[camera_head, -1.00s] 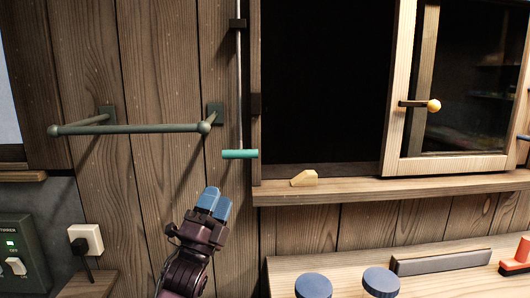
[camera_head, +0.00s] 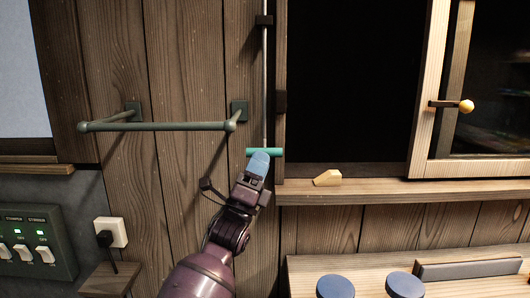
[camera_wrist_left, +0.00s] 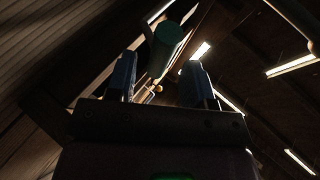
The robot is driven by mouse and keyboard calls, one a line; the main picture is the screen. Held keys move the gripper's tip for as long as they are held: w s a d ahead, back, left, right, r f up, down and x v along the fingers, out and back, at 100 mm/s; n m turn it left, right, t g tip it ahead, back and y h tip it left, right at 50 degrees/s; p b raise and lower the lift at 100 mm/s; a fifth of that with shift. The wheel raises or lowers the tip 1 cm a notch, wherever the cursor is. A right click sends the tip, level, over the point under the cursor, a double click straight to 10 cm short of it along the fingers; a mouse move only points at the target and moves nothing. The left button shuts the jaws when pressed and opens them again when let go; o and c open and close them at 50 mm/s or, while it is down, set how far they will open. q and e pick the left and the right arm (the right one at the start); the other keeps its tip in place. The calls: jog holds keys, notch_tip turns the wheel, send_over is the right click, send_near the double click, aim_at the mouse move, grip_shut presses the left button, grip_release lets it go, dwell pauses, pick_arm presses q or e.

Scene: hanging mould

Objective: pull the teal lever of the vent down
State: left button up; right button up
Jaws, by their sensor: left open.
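The teal lever (camera_head: 272,152) is a short horizontal bar at the lower end of a thin vertical rod (camera_head: 265,90) on the plank wall. My left gripper (camera_head: 260,162) has its blue fingertips at the lever, overlapping its lower edge in the head view. In the left wrist view the jaws (camera_wrist_left: 160,77) are open, and the lever (camera_wrist_left: 170,38) shows beyond and between the two fingertips. I cannot tell whether the fingers touch it. My right gripper is not in view.
A green rail (camera_head: 155,127) juts from the wall left of the lever. The window ledge (camera_head: 400,190) with a small wooden wedge (camera_head: 327,178) lies to the right. A switch box (camera_head: 38,242) and socket (camera_head: 111,232) are at lower left.

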aim_at(265, 150)
pick_arm(q)
jog(key=shift+x, duration=1.55)
grip_shut()
